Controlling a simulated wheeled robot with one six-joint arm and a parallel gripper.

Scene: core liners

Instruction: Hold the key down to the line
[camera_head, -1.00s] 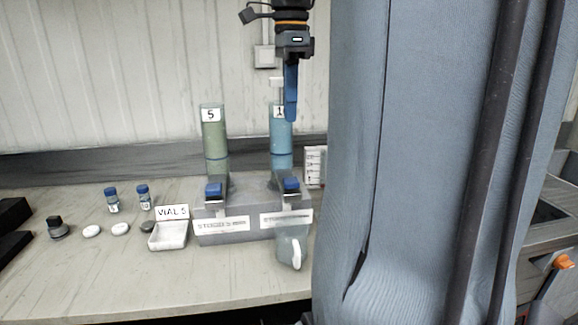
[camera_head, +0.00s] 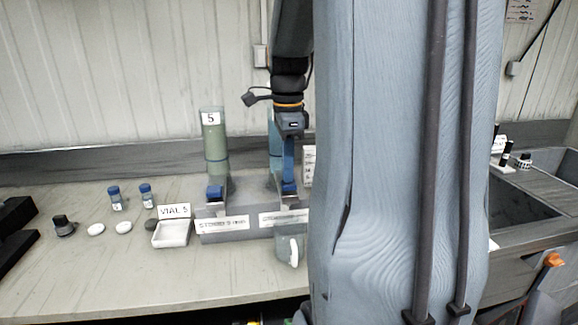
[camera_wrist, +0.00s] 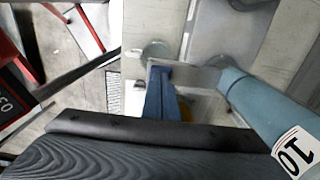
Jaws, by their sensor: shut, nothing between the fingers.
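A grey dispenser base (camera_head: 240,237) carries a green column (camera_head: 214,135) labelled 5 and a blue column (camera_head: 272,135), partly behind my gripper. The wrist view shows the blue column (camera_wrist: 262,105) with a label reading 10. A blue key (camera_head: 215,192) sits below the green column. My gripper (camera_head: 288,176) is shut and empty, pointing down, its blue fingers just above or touching the right blue key (camera_head: 289,189); I cannot tell whether it presses. A translucent jug (camera_head: 288,249) stands in front of the base under the right side. I cannot make out a line or level in it.
A white tray (camera_head: 172,240) labelled VIAL 5, two blue-capped vials (camera_head: 146,196), white discs (camera_head: 96,230) and a dark-capped bottle (camera_head: 63,226) stand left. A white marked card (camera_head: 308,165) stands behind at right. The front left bench is clear.

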